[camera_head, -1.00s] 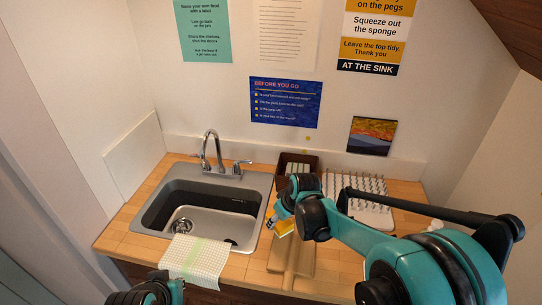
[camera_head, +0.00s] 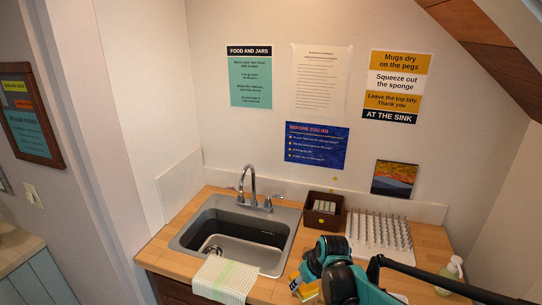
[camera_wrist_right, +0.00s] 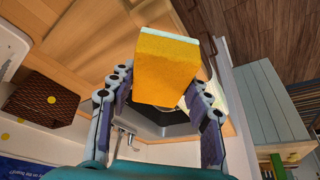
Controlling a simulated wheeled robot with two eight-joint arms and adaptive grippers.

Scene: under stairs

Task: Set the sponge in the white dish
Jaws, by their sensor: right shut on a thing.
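The sponge (camera_wrist_right: 168,65), yellow with a pale edge layer, sits between the fingers of my right gripper (camera_wrist_right: 160,112) in the wrist view. In the head view my right gripper (camera_head: 303,287) is near the bottom edge, right of the sink, with a bit of yellow sponge (camera_head: 309,292) showing. It is shut on the sponge. A white rimmed thing (camera_wrist_right: 10,48) at the wrist view's left edge may be the white dish; I cannot tell. In the head view, a small white patch (camera_head: 400,298) shows beside my right arm, mostly hidden. My left gripper is not in view.
The sink (camera_head: 187,238) with its tap (camera_head: 253,185) lies left of my gripper. A cloth (camera_head: 224,280) hangs over its front edge. Behind are a brown basket (camera_head: 325,223) and a white pegged rack (camera_head: 360,250). A soap bottle (camera_head: 450,272) stands at right.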

